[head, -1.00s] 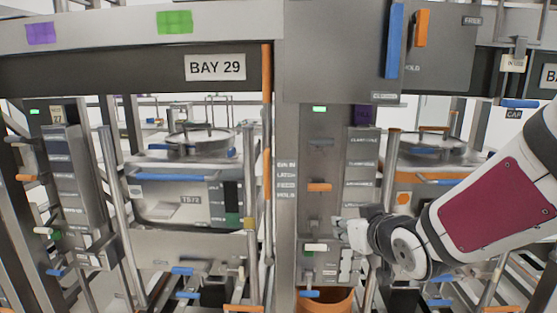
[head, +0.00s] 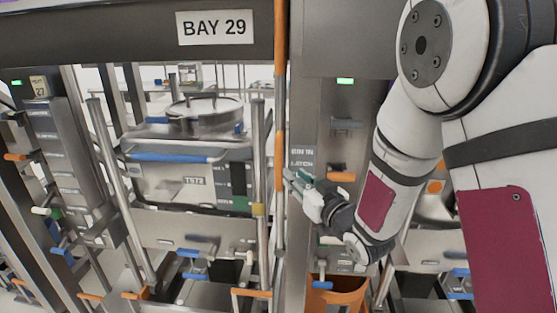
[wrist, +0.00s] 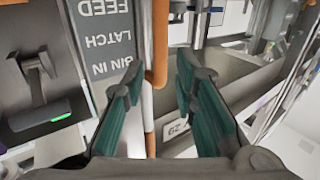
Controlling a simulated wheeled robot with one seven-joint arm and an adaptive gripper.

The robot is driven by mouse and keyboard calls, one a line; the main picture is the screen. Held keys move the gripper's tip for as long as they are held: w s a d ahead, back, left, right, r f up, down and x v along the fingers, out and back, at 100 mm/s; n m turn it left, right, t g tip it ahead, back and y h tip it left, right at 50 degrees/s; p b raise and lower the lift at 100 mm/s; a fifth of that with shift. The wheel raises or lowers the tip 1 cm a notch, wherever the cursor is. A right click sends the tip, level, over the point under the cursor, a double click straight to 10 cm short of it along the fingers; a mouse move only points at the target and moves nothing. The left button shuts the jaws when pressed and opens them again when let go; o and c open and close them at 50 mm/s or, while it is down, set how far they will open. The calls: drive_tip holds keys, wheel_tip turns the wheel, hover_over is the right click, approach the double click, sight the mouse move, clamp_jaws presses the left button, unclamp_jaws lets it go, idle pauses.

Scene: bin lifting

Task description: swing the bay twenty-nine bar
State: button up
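In the wrist view the orange bar (wrist: 160,45) runs between the two green-padded fingers of my gripper (wrist: 158,85). The fingers are open, with clear space on both sides of the bar. I cannot tell how deep the bar sits between them.
A lidded steel bin (head: 190,180) with a blue handle stands in the bay to the left. A grey post (head: 305,120) with labels stands just right of the bar. An orange bucket (head: 338,292) is below my gripper. Steel uprights and coloured levers crowd both sides.

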sight(280, 163)
drive_tip(key=x, duration=1)
drive_tip(key=shift+w+a+p, duration=0.1)
drive_tip(key=shift+p, duration=0.25)
drive_tip(key=shift+c, duration=0.5)
clamp_jaws()
